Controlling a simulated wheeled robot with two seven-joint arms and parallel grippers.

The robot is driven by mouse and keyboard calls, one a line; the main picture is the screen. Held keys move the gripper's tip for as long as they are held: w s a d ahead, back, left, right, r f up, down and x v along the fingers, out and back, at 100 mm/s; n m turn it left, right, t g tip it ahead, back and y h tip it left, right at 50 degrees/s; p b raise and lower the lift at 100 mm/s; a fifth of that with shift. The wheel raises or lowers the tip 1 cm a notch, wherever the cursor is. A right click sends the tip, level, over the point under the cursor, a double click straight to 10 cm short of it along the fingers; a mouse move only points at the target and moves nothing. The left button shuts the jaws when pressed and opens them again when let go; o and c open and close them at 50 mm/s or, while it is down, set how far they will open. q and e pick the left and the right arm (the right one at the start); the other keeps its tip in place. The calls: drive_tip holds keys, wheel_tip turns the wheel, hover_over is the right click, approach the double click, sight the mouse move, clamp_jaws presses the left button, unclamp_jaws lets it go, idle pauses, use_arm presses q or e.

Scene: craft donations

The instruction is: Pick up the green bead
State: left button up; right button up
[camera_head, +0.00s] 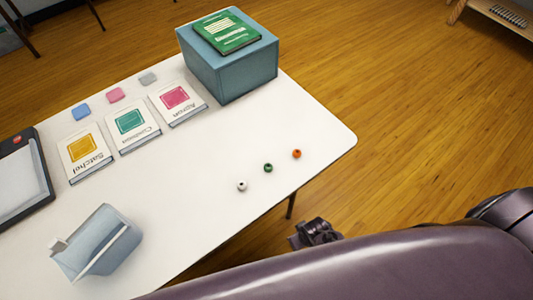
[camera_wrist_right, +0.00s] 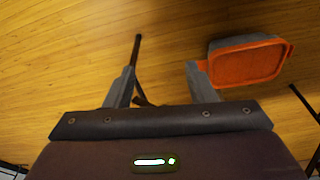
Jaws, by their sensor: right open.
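The green bead (camera_head: 268,168) sits on the white table (camera_head: 215,215) near its right-hand edge, between a white bead (camera_head: 242,186) and an orange bead (camera_head: 297,153). My right gripper (camera_head: 316,232) is off the table's edge in the head view, over the floor and apart from the beads. In the right wrist view its two fingers (camera_wrist_right: 161,82) are spread apart with nothing held between them. No bead shows in the right wrist view. My left gripper is not in view.
A blue-grey box (camera_head: 235,72) carries a green book (camera_head: 227,32) at the back. Several labelled books (camera_head: 130,124) and small coloured blocks lie to the left. A blue-grey holder (camera_head: 97,245) stands at front left. An orange-topped bin (camera_wrist_right: 248,64) shows on the wooden floor.

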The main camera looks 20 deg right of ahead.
drive_tip(key=w+a+r+t+p, duration=0.1)
drive_tip(key=w+r+p, duration=0.15)
drive_tip(key=r, duration=0.95)
drive_tip(key=w+a+r+p, duration=0.15)
drive_tip(key=w+r, duration=0.25)
drive_tip(key=r, duration=0.9)
drive_tip(key=m+t+p, duration=0.1)
drive_tip(key=p, duration=0.2)
approach(269, 167)
drive_tip(key=shift+f, duration=0.8)
drive_tip(key=x, duration=0.2)
drive_tip(key=b+x, duration=0.1)
drive_tip(key=x, duration=0.4)
drive_tip(key=shift+w+f, duration=0.1)
drive_tip(key=shift+w, duration=0.3)
drive_tip(key=c, duration=1.1)
